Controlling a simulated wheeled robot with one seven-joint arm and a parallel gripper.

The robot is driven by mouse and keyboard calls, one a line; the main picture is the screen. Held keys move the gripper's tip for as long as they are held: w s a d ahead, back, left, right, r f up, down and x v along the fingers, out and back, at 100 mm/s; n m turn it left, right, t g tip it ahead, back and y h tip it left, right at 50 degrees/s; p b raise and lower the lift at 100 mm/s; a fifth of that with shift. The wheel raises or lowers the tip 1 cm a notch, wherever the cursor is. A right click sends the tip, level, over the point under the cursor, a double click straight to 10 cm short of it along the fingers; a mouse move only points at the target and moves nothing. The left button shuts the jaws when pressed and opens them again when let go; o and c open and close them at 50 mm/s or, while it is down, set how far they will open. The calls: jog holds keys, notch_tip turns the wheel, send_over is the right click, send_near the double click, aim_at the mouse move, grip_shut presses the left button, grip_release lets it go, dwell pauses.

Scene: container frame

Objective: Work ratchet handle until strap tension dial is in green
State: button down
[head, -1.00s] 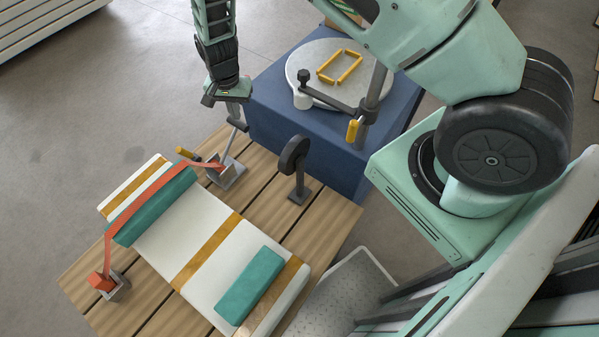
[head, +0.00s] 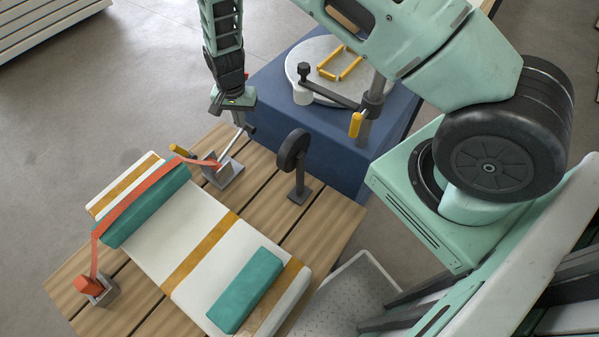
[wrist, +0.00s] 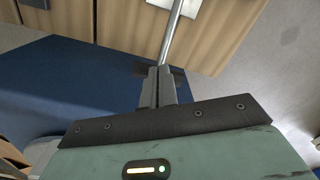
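The ratchet (head: 226,174) is a grey metal bracket on the wooden platform. Its thin silver handle (head: 234,143) rises tilted to the upper right; the rod also shows in the wrist view (wrist: 171,36). My gripper (head: 240,118) is at the handle's upper end, fingers together around it; the fingers also show in the wrist view (wrist: 160,80). The orange-red strap (head: 150,197) runs from the ratchet over a teal pad to an anchor (head: 100,291) at front left. The tension dial (head: 292,150) is a dark disc on a post, seen nearly edge-on; its reading is hidden.
A white padded load (head: 205,235) with yellow bands and a second teal pad (head: 247,290) lies on the wooden platform (head: 330,215). Behind it, a blue block (head: 275,100) carries a round grey plate and a crank with a yellow grip (head: 355,124). Grey floor is free at left.

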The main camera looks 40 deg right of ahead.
notch_tip(320, 180, down, 2)
jog(key=shift+d+b, duration=0.15)
jog(key=shift+b, duration=0.45)
notch_tip(320, 180, up, 12)
jog(key=p, duration=0.8)
jog(key=shift+r, duration=0.2)
jog(key=shift+s+a+f+m+p, duration=0.1)
jog(key=shift+a+f+m+p, duration=0.2)
jog(key=shift+f+m, duration=0.5)
jog(key=shift+s+a+f+m+p, duration=0.1)
jog(key=shift+a+f+m+p, duration=0.3)
jog(key=shift+m, duration=0.8)
jog(key=shift+s+a+f+m+p, duration=0.1)
jog(key=shift+a+f+m+p, duration=0.1)
jog(key=shift+f+m, duration=0.65)
jog(key=shift+r, duration=0.25)
jog(key=shift+f, duration=0.1)
